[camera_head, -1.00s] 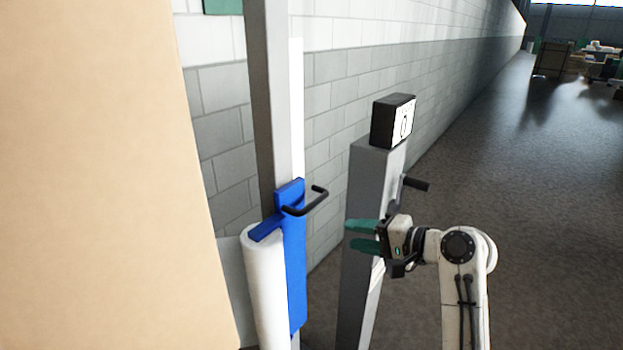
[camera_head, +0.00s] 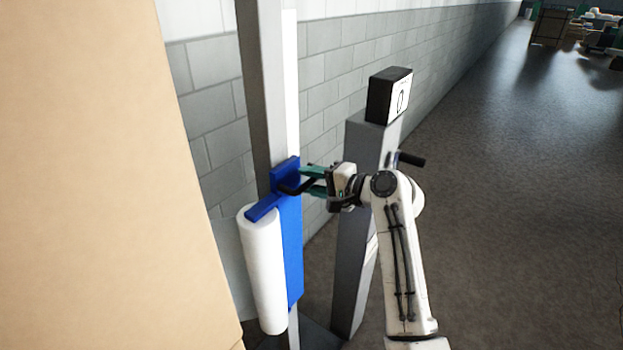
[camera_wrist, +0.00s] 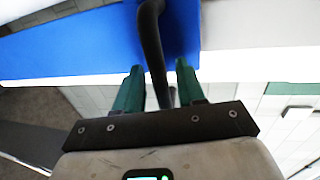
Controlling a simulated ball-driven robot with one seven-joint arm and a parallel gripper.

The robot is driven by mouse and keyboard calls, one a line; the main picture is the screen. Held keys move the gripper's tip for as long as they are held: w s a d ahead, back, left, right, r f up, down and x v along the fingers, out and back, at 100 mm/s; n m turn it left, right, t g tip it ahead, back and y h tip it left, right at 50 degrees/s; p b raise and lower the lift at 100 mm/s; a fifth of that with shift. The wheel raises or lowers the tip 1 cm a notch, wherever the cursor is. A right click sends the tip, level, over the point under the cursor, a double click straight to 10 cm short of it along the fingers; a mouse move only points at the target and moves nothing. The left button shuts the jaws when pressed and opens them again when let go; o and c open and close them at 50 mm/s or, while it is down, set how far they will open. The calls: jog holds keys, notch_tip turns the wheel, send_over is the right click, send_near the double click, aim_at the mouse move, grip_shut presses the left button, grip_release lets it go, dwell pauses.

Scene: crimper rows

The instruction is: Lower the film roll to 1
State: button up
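The white film roll (camera_head: 262,270) hangs upright on a blue carriage (camera_head: 290,240) low on a grey mast (camera_head: 264,90). A black handle (camera_head: 289,189) sticks out from the carriage top; it also shows in the wrist view (camera_wrist: 151,40). My gripper (camera_head: 306,182) is at this handle, its two green fingers pointing at the carriage. In the wrist view my gripper (camera_wrist: 158,75) has the handle bar between its fingers, with visible gaps, so it is open around the bar. I see no mark reading 1 on the mast.
A grey post (camera_head: 360,220) with a crank handle (camera_head: 410,159) stands just right of the mast, behind my arm. A black box with a white dial face (camera_head: 400,97) tops it. A large tan block (camera_head: 90,180) fills the left. Open floor lies right.

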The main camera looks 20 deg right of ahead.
jog(key=shift+a, duration=0.1)
jog(key=shift+c, duration=0.3)
grip_shut()
